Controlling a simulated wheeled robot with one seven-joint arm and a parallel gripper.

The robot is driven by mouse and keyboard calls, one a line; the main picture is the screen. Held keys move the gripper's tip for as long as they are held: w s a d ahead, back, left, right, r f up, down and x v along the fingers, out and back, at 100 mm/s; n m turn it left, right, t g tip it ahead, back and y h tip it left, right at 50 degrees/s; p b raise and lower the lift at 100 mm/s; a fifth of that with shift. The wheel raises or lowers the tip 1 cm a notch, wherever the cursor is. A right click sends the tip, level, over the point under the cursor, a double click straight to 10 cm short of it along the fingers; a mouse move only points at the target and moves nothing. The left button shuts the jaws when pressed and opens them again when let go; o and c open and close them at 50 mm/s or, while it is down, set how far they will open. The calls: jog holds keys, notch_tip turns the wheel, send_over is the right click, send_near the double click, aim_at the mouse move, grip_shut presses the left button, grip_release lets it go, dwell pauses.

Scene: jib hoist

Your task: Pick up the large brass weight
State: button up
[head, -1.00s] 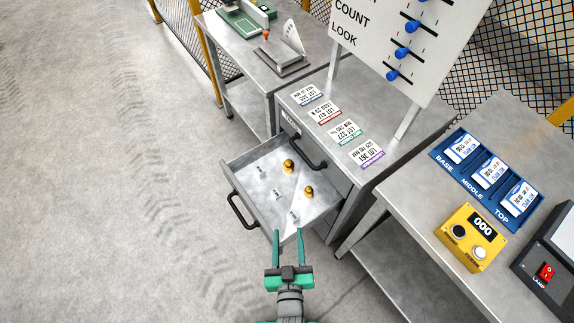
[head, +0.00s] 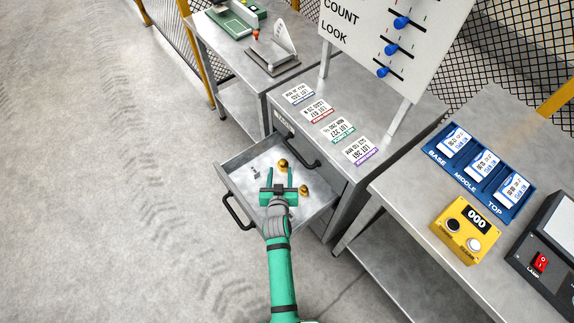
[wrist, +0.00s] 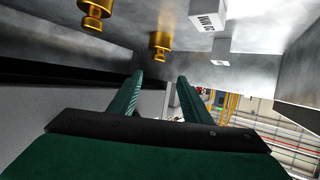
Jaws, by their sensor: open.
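Two brass weights stand in the open grey drawer (head: 238,168). One brass weight (head: 283,163) is just beyond the fingertips of my gripper (head: 279,173); the other brass weight (head: 304,190) is to the right of the gripper, outside the fingers. I cannot tell for sure which is the large one. In the wrist view, one weight (wrist: 160,43) shows ahead of the gap between the fingers (wrist: 160,76), and the other (wrist: 95,12) is cut by the top edge at left. My gripper is open and empty.
The cabinet top (head: 305,122) above carries several lot cards. A bench at right holds a yellow counter box (head: 461,229) and a blue card rack (head: 480,172).

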aim_at(283, 162)
jog(key=shift+w+d+f, duration=0.15)
jog(key=shift+w+f, duration=0.3)
jog(key=shift+f, duration=0.1)
jog(key=shift+f+x, duration=0.2)
jog(key=shift+x, duration=1.4)
jog(key=shift+f+x, duration=0.15)
jog(key=shift+x, duration=1.45)
jog(key=shift+s+d, duration=0.2)
grip_shut()
jog(key=shift+r, duration=0.1)
